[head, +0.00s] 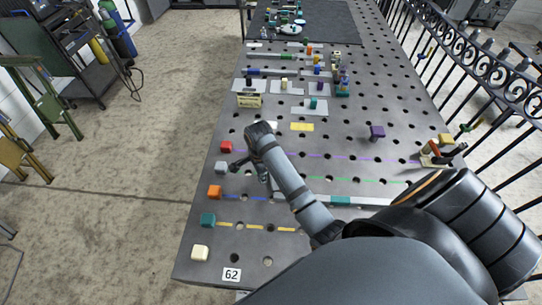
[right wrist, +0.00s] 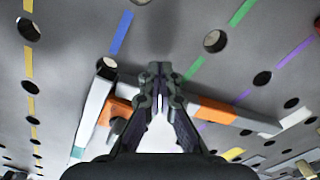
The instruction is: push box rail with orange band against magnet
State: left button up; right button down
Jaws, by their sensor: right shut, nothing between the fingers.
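My right gripper (head: 234,167) is shut and empty, low over the left part of the holed table. It also shows in the right wrist view (right wrist: 159,82), its fingers crossing in front of a pale rail with an orange band (right wrist: 214,108). The rail's pale far end (right wrist: 298,117) lies to the right, and the fingers hide its middle. An orange piece (right wrist: 120,108) shows left of the fingers; I cannot tell whether it is part of the same rail. In the head view my arm hides most of this rail. I cannot make out the magnet. My left gripper is out of view.
Red (head: 226,146), grey (head: 221,168), orange (head: 215,191), teal (head: 208,220) and cream (head: 200,252) blocks line the left edge. A purple piece (head: 377,131) stands at right. Further rails lie toward the back.

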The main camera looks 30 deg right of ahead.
aim_at(269, 184)
jog(key=shift+f, duration=1.05)
jog(key=shift+r+p, duration=0.3)
jog(key=shift+p, duration=0.3)
jog(key=shift+d, duration=0.1)
dwell(0.5)
jog(key=shift+s+d+p, duration=0.65)
jog(key=shift+d+p, duration=0.2)
jog(key=shift+p, duration=0.1)
jog(key=shift+f, duration=0.1)
jog(key=shift+s, duration=0.1)
jog(key=shift+w+a, duration=0.45)
jog(key=shift+a, duration=0.1)
jog(key=shift+w+a, duration=0.35)
jog(key=shift+a, duration=0.1)
